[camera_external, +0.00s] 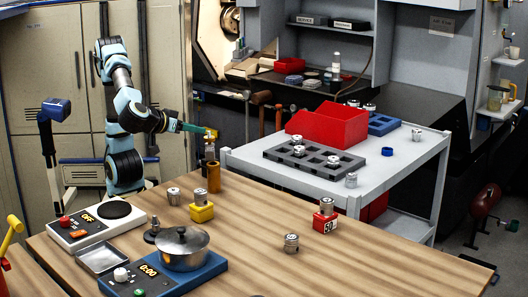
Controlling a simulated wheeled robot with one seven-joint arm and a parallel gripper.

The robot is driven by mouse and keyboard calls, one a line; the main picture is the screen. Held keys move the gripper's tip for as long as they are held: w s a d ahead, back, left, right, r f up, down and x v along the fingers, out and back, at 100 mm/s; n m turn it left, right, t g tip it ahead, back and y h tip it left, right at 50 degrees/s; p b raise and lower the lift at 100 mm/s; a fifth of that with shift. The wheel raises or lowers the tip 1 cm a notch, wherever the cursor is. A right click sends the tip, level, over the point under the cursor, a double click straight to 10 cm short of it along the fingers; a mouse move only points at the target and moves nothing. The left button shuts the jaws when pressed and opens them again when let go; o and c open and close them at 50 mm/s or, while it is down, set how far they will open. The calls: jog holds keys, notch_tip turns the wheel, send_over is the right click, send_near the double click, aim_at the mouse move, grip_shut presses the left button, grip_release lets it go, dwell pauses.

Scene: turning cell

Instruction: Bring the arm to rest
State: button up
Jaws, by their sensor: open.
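My arm (122,112) stands at the left, in front of the tan cabinets, bent over with its forearm reaching right. My gripper (210,136) is at the end of the forearm, above the far edge of the wooden table. It is open, and I see nothing held in it, though it is small in the view. Just below it a small metallic piece (210,152) stands above or behind an orange-brown cylinder (214,178). I cannot tell whether the gripper touches that piece.
The wooden table (330,262) holds several metal cans, a yellow block (201,213), a red block (325,222), a pot (181,248) on a blue device and a white scale (95,224). A grey cart (390,172) behind carries a red bin (328,124) and a dark tray (314,158).

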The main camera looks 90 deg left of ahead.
jog(key=shift+v, duration=0.9)
jog(key=w+a+m+g+h+p, duration=0.2)
jog(key=a+m+g+h+p, duration=0.2)
jog(key=p, duration=1)
jog(key=w+a+m+g+h+p, duration=0.2)
jog(key=a+m+g+h+p, duration=0.2)
jog(key=a+p, duration=0.5)
jog(key=m+h+p, duration=0.1)
jog(key=m+p, duration=0.1)
jog(key=p, duration=0.4)
jog(key=shift+w+f+h, duration=0.3)
jog(key=shift+w+h, duration=0.1)
jog(key=shift+a, duration=0.15)
